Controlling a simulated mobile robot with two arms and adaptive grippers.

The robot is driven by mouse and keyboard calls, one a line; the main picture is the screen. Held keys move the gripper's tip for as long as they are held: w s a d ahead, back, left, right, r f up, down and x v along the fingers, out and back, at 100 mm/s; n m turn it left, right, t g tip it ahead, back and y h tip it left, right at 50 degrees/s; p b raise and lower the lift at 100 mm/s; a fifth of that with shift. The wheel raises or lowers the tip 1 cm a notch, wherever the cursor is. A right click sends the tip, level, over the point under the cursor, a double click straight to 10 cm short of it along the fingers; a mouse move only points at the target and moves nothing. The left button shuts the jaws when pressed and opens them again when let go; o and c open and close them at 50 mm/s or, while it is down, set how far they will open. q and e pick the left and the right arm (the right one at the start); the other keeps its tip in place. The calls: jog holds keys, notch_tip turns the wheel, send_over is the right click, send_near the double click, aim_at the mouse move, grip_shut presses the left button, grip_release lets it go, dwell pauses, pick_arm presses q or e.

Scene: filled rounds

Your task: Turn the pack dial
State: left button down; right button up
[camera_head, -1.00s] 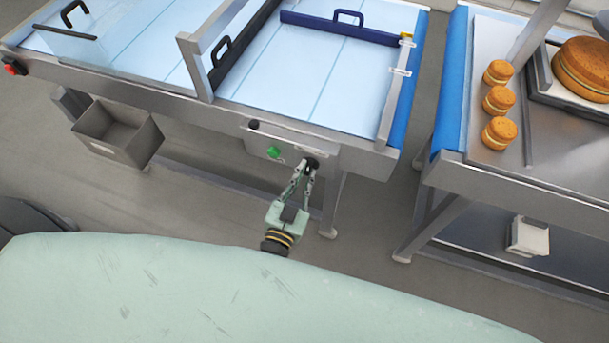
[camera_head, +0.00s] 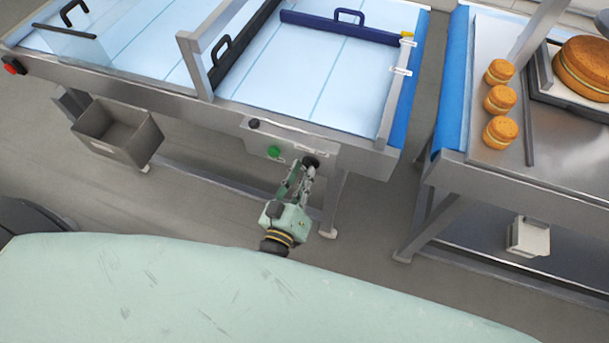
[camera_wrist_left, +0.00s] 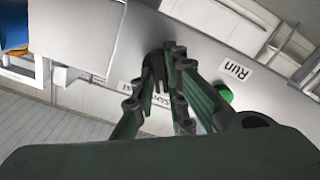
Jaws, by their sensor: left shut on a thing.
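The pack dial (camera_head: 311,162) is a small black knob on the grey control panel (camera_head: 262,139) at the front of the conveyor table. My left gripper (camera_head: 306,167) is shut on the dial, its green fingers reaching up to it from below. In the left wrist view the dark dial (camera_wrist_left: 156,72) sits between the fingertips, which partly cover it. A label beside it is partly hidden by the fingers. My right gripper is not in view.
A green button (camera_head: 273,152) and a small black knob (camera_head: 254,124) are left of the dial. The wrist view shows a "Run" label (camera_wrist_left: 236,71) by the green button. A grey bin (camera_head: 118,135) hangs at the left. A second table (camera_head: 492,172) with round cakes stands at the right.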

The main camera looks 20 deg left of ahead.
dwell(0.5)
pick_arm(q)
jog(key=c, duration=1.8)
grip_release()
jog(key=shift+o, duration=0.2)
jog(key=s, duration=1.2)
jog(key=shift+a, duration=0.25)
